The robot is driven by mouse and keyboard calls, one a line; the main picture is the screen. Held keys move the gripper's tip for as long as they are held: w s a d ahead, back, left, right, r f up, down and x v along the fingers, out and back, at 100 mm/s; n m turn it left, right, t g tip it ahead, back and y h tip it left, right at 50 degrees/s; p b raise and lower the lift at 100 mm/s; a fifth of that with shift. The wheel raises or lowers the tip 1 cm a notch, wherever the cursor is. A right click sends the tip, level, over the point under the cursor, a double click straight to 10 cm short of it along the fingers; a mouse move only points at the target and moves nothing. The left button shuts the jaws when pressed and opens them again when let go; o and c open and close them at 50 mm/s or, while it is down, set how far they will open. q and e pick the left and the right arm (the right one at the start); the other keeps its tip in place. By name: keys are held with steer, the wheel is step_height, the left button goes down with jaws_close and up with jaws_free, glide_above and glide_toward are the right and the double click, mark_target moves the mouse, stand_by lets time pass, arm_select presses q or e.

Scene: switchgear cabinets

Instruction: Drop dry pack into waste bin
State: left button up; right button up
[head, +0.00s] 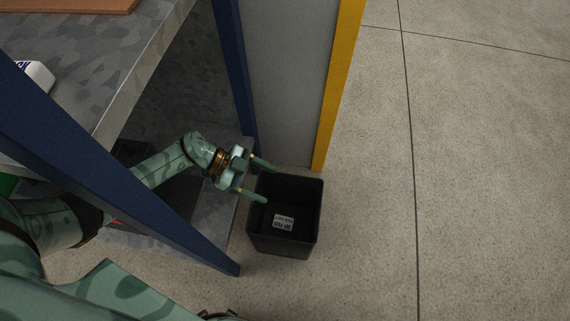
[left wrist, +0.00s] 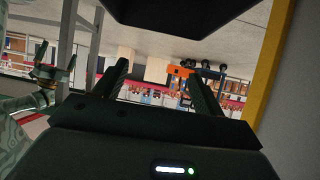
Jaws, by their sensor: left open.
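The black waste bin (head: 311,235) stands on the floor beside the shelf unit in the head view. The dry pack (head: 283,222), a small white packet with dark print, lies inside it near the bottom. My left gripper (head: 267,182) is open and empty, with its fingers apart at the bin's left upper rim. In the left wrist view the two dark fingers (left wrist: 160,85) are spread with nothing between them, and a dark shape at the top edge may be the bin.
A grey shelf (head: 150,50) with dark blue posts (head: 235,75) surrounds my left arm. A grey panel with a yellow edge (head: 340,80) stands just behind the bin. The concrete floor (head: 480,180) to the right is clear.

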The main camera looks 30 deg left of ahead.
arm_select(q)
steer(key=p+v, duration=0.2)
steer(key=v, duration=0.9)
steer(key=shift+a+r+p, duration=0.25)
steer(key=shift+a+p, duration=0.05)
steer(key=shift+p, duration=0.1)
arm_select(e)
steer(key=s+d+f+g+h, duration=0.1)
steer(key=s+d+f+g, duration=0.1)
steer(key=s+d, duration=0.2)
steer(key=shift+s+n+h, duration=0.3)
steer(key=shift+s, duration=0.4)
